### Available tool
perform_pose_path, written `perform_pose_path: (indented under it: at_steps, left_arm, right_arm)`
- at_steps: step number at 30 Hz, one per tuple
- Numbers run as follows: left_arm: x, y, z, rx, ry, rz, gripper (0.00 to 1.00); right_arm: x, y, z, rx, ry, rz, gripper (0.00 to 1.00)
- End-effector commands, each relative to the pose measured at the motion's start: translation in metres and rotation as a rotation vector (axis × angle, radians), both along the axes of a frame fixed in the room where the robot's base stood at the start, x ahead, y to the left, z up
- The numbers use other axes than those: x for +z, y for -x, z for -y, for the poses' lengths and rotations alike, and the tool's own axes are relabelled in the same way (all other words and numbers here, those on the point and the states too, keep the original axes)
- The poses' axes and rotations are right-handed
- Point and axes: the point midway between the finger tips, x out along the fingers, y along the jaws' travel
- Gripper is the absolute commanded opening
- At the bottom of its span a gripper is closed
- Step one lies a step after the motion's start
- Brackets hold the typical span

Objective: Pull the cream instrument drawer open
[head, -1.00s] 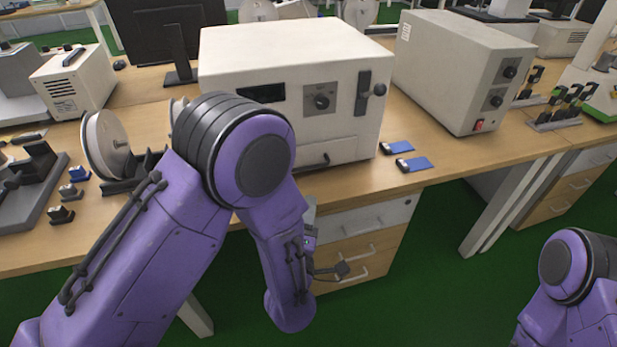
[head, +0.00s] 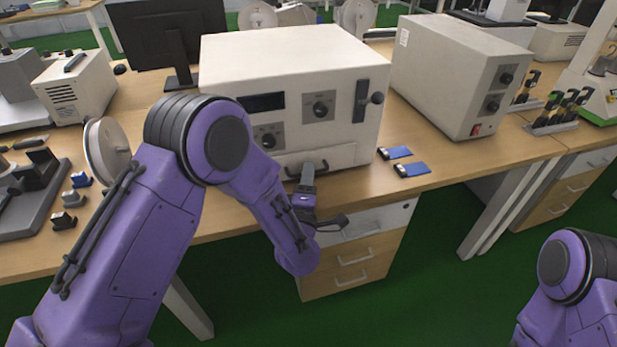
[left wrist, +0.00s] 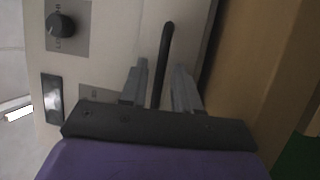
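The cream instrument (head: 235,62) stands on the wooden bench with a shallow drawer (head: 343,155) low in its front. The drawer looks shut. Its dark bar handle (head: 322,163) is partly covered by my left gripper (head: 307,172) in the head view. In the left wrist view the handle (left wrist: 165,55) lies between the two grey fingers of my left gripper (left wrist: 159,86). The fingers are open, with a visible gap on each side of the bar. Only part of my right arm shows at the lower right; its gripper is out of view.
A second cream box (head: 450,70) stands to the right. A wooden drawer cabinet (head: 350,270) is below the bench. A disc-shaped reel (head: 105,150) stands at left.

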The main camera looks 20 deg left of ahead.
Motion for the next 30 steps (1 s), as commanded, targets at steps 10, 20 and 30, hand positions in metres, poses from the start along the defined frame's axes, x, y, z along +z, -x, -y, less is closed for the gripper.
perform_pose_path:
  at_steps: [10,20,30]
  left_arm:
    - [-0.0002,0.0002,0.0007,-0.001,0.000,0.000,0.00]
    - [-0.0002,0.0003,0.0007,-0.001,0.000,-0.001,0.00]
    - [-0.0002,0.0004,0.0007,-0.002,0.000,-0.001,0.00]
  right_arm:
    - [0.0000,0.0000,0.0000,0.000,0.000,0.000,0.43]
    - [0.0000,0.0000,0.0000,0.000,0.000,0.000,0.43]
    - [-0.0001,0.0000,0.0000,0.000,0.000,0.000,0.43]
